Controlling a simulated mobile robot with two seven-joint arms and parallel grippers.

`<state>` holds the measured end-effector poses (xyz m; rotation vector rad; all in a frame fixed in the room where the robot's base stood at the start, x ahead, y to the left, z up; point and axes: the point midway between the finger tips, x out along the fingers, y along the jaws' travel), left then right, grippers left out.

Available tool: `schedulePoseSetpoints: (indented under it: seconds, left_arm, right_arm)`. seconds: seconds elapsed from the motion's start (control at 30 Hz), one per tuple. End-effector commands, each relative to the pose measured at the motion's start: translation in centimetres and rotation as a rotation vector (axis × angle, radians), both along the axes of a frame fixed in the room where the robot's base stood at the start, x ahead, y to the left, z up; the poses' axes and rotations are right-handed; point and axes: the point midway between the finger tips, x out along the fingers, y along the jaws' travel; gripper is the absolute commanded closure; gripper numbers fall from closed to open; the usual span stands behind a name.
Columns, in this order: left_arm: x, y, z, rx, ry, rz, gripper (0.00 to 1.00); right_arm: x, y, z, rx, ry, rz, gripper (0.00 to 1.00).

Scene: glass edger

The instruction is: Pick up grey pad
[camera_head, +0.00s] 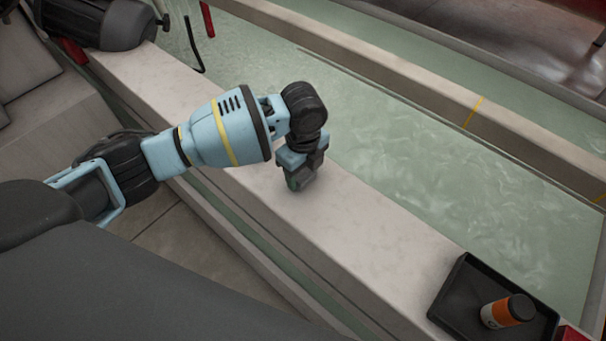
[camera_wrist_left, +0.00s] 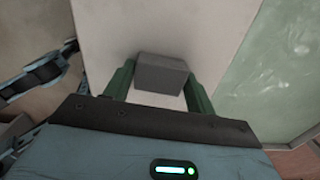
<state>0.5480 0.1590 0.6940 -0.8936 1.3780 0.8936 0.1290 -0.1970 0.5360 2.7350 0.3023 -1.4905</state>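The grey pad (camera_wrist_left: 160,75) is a small grey block on the pale stone ledge, seen in the left wrist view between my left gripper's two green fingers. My left gripper (camera_wrist_left: 160,88) is open around it, with one finger on each side and narrow gaps that look clear of the pad. In the head view my left gripper (camera_head: 299,182) points down at the ledge, and its fingers and wrist largely hide the pad. My right gripper is in neither view.
The pale ledge (camera_head: 375,235) runs diagonally, with a greenish glass-like surface (camera_head: 420,145) beyond it. A black tray (camera_head: 460,295) holds an orange and black cylinder (camera_head: 508,311) at the lower right. The ledge between gripper and tray is clear.

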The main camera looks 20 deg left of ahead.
Motion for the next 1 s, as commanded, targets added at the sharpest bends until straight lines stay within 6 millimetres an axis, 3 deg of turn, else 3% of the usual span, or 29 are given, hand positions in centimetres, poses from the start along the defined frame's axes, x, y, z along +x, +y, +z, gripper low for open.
schedulePoseSetpoints:
  seconds: [0.03,0.17,0.57,0.8,1.0]
  left_arm:
    - [0.0,0.0,0.0,0.0,0.0,0.0,0.51]
    - [0.0,0.0,0.0,0.0,0.0,0.0,0.67]
    - [0.1,0.0,0.8,-0.001,-0.002,0.0,0.68]
    - [0.1,-0.1,4.0,-0.003,-0.003,-0.001,0.68]
    - [-4.2,-1.8,4.1,-0.003,0.0,-0.006,0.68]
  right_arm:
    - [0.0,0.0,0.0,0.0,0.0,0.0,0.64]
    - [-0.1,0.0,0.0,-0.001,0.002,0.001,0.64]
    - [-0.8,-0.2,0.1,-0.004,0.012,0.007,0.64]
    - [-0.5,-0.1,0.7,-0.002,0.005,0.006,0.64]
    - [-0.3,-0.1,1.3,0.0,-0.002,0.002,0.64]
